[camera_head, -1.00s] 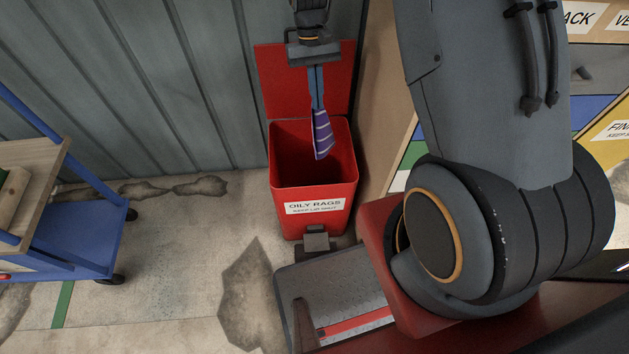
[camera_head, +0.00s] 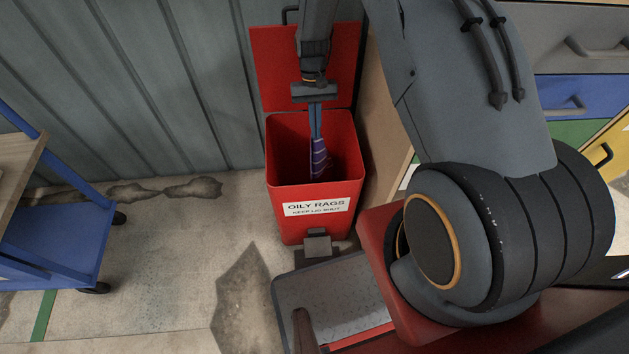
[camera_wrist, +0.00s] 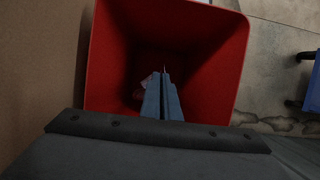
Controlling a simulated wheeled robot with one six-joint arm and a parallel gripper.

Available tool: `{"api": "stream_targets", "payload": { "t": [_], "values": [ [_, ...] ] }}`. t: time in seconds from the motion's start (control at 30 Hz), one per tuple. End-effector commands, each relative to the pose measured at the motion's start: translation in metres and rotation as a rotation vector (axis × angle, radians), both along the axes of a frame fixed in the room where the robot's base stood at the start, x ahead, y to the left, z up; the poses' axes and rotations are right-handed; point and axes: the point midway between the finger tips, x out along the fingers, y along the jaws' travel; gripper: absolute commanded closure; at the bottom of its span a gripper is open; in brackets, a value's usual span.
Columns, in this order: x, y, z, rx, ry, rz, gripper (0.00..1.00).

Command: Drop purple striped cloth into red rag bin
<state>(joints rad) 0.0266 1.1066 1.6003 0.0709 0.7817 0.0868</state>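The red rag bin (camera_head: 290,195) stands on the floor by the wall with its lid up, labelled "OILY RAGS". My gripper (camera_head: 317,139) points down into the bin's mouth, its fingers close together. It is shut on the purple striped cloth (camera_head: 319,160), which hangs from the fingertips, its lower part inside the bin opening. In the wrist view, my gripper (camera_wrist: 163,95) is over the bin's inside (camera_wrist: 205,75). The cloth is mostly hidden behind the fingers there, and a pale pinkish patch beside them is too dark to make out.
The raised red lid (camera_head: 275,65) is behind my gripper. A wooden panel (camera_head: 385,150) stands close at the bin's right. A blue cart (camera_head: 60,240) is at the left. Floor between cart and bin is clear.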

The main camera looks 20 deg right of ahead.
Motion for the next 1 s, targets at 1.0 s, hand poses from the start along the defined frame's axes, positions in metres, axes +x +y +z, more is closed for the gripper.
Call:
{"api": "stream_targets", "payload": {
  "t": [1.0],
  "values": [
    [0.000,0.000,-0.049,0.000,0.001,0.000,0.76]
  ]
}}
